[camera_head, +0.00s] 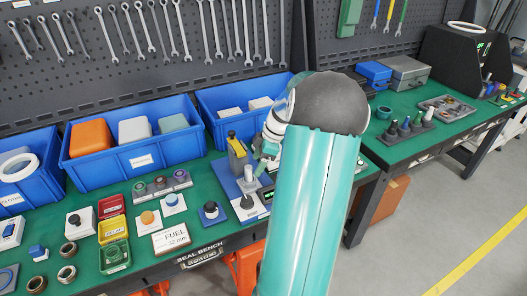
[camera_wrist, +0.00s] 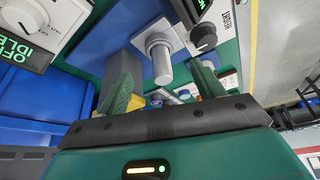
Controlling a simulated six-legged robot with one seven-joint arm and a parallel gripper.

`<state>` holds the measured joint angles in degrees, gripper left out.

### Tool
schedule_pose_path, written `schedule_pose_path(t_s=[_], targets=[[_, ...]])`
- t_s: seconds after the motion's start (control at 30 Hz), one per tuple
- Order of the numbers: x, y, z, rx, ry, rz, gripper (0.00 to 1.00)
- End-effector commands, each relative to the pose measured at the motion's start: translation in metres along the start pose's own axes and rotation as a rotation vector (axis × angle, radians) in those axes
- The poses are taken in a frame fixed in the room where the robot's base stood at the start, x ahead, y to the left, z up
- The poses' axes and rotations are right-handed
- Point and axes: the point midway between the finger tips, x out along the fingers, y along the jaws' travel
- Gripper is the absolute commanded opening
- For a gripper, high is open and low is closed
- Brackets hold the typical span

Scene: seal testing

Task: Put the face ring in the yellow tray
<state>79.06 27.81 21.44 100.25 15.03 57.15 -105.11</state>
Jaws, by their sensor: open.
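The yellow tray (camera_head: 112,231) lies between a red tray and a green tray on the green bench, left of centre in the head view. Several metal rings lie at the bench's lower left, one with a dark centre (camera_head: 68,249); I cannot tell which thing is the face ring. My gripper (camera_head: 258,167) is at a bench device with a pale upright post (camera_head: 248,173), partly hidden by my arm. In the wrist view my gripper (camera_wrist: 163,85) is open, its two green fingers apart on either side of a grey round-ended post (camera_wrist: 159,57). Nothing is visibly held.
A red tray (camera_head: 111,206) and a green tray (camera_head: 115,256) adjoin the yellow one. Blue bins (camera_head: 135,163) line the back of the bench. A second bench (camera_head: 400,150) is on the right.

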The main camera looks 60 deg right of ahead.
Motion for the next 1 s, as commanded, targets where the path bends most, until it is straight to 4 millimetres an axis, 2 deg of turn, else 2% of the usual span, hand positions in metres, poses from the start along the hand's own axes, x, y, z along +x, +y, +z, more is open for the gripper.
schedule_pose_path(t_s=[0.2,0.4,0.57,0.8,0.87,1.0], targets=[[0.041,-0.001,0.0,0.001,0.0,-0.004,0.67],[0.067,0.0,0.0,0.001,0.0,-0.002,0.67],[0.076,0.0,0.0,0.001,-0.001,0.0,0.67],[0.076,0.0,0.0,0.001,-0.001,0.0,0.67],[0.076,0.0,0.0,0.001,-0.001,0.0,0.58],[0.076,0.0,0.0,0.001,-0.001,0.0,0.3]])
